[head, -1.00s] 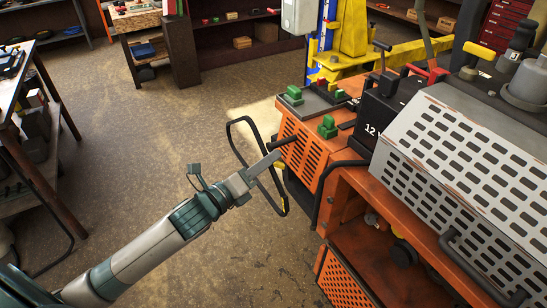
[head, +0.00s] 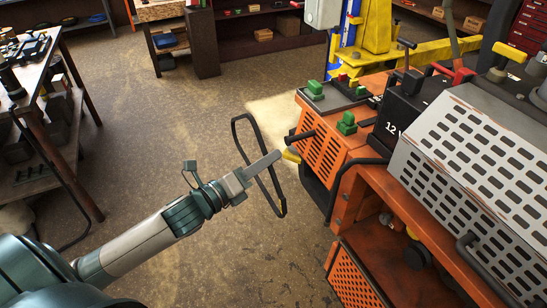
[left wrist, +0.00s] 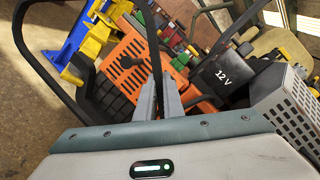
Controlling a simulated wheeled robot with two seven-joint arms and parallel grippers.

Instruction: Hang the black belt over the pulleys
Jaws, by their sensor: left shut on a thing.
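The black belt (head: 236,132) is an upright loop hanging from my left gripper (head: 277,156), clear of the floor. My left gripper is shut on one side of it. In the left wrist view the belt (left wrist: 154,50) runs between the fingers (left wrist: 160,97), and its far side curves at the left. The loop is left of the orange machine (head: 318,150), apart from it in the picture. No pulley shows clearly. My right gripper is not in view.
The machine carries a black 12 V battery (head: 405,115), green blocks (head: 347,124) and a grey perforated cover (head: 455,150). A black bent bar (head: 335,185) sticks out on its near side. A yellow lift (head: 378,35) stands behind. Floor on the left is open, up to a workbench (head: 35,75).

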